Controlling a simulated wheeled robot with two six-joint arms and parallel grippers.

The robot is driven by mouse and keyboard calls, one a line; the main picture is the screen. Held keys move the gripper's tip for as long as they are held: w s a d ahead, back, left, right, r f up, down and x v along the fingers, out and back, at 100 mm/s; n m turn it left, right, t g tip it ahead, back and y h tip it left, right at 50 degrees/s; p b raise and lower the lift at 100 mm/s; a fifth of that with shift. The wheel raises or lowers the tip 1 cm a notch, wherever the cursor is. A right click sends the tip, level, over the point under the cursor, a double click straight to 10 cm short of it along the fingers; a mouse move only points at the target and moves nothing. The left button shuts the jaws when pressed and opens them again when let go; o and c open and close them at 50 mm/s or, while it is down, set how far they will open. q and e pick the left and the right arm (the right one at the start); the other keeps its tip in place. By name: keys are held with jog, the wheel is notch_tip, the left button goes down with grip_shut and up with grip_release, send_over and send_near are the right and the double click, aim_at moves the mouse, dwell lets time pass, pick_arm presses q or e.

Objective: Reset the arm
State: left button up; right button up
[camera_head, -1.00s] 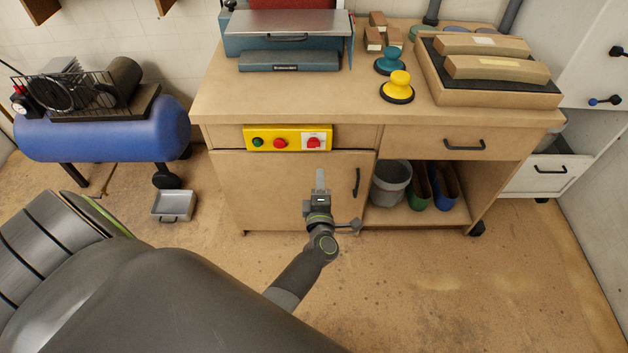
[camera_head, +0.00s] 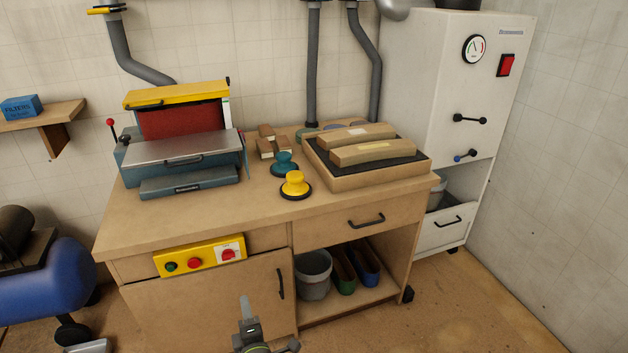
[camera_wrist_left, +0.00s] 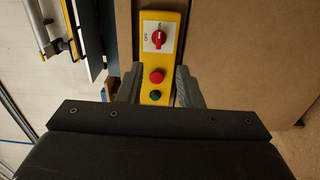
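My left gripper (camera_head: 246,312) shows at the bottom of the head view, in front of the workbench's cabinet door (camera_head: 215,310), edge-on. In the left wrist view its two fingers (camera_wrist_left: 159,88) stand apart with nothing between them. The yellow control panel (camera_head: 199,256), with a green button, a red button and a red rotary switch, shows beyond the fingers. It also shows in the left wrist view (camera_wrist_left: 171,20). Most of my left arm is out of the head view. My right gripper is not in view.
The workbench (camera_head: 130,228) carries a blue sanding machine (camera_head: 180,150), teal (camera_head: 284,163) and yellow (camera_head: 295,184) knobbed pads, and a tray (camera_head: 365,177) with curved wooden pieces. A white cabinet (camera_head: 440,80) stands right. A blue compressor (camera_head: 50,280) stands left. Floor at lower right is clear.

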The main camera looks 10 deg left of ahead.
pick_arm(q)
jog(key=s+f+m+g+h+p, duration=0.55)
jog(key=s+f+m+h, duration=0.25)
jog(key=s+f+m, duration=1)
jog(key=s+a+f+m+g, duration=0.1)
jog(key=s+f+g, duration=0.2)
jog(key=s, duration=0.6)
jog(key=s+a+f+m+g+p, duration=0.1)
jog(key=s+a+f+m+g, duration=0.1)
jog(key=s, duration=0.7)
jog(key=s+a+f+m+g+p, duration=0.1)
jog(key=s+f+g, duration=0.3)
jog(key=s, duration=0.6)
jog(key=shift+a+f+m, duration=0.2)
jog(key=shift+f+m, duration=0.5)
jog(key=shift+f, duration=0.2)
